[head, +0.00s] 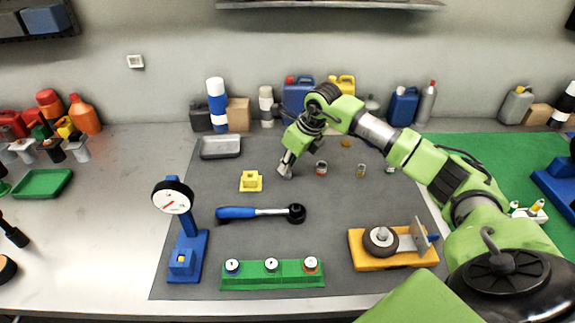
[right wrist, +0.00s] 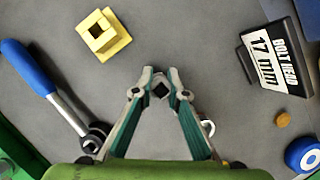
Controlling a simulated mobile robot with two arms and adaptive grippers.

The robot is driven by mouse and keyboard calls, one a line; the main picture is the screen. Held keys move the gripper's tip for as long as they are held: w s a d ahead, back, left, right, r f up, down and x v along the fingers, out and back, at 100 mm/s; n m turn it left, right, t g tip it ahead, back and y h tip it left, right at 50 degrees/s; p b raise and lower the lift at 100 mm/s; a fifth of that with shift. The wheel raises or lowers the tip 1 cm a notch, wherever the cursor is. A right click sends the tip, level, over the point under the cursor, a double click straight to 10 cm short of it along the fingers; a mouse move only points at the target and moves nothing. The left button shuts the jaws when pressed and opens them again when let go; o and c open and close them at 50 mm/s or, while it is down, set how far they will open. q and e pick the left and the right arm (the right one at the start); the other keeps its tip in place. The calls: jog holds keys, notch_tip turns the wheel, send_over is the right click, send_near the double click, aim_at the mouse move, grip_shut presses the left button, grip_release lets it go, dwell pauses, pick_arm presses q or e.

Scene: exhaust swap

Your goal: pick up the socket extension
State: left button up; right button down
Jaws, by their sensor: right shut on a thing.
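My right gripper (head: 286,168) reaches down over the grey mat, right of the yellow block. In the right wrist view its fingertips (right wrist: 160,84) are closed around a small dark piece (right wrist: 159,91) with a square end, which appears to be the socket extension. Most of it is hidden by the fingers, and I cannot tell whether it touches the mat. The yellow block (head: 250,181) with a square hole stands left of the gripper; it also shows in the right wrist view (right wrist: 119,41). My left gripper is not in view.
A blue-handled ratchet (head: 262,212) lies in front of the gripper. A green rack (head: 272,282), a blue dial stand (head: 190,245) and an orange fixture (head: 400,262) stand nearer. A sign (right wrist: 277,62) reads "BOLT HEAD 17 mm".

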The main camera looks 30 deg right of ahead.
jog(key=shift+r, duration=0.1)
jog(key=shift+r, duration=0.25)
notch_tip(320, 180, up, 2)
jog(key=shift+b, duration=0.4)
jog(key=s+a+r+p, duration=0.2)
jog(key=s+a+r, duration=0.1)
jog(key=s, duration=0.3)
jog(key=s+a+r+p, duration=0.2)
jog(key=s+a+r, duration=0.1)
jog(key=s+r, duration=0.3)
jog(key=shift+s+m, duration=0.4)
jog(key=shift+s, duration=0.25)
jog(key=shift+f, duration=0.1)
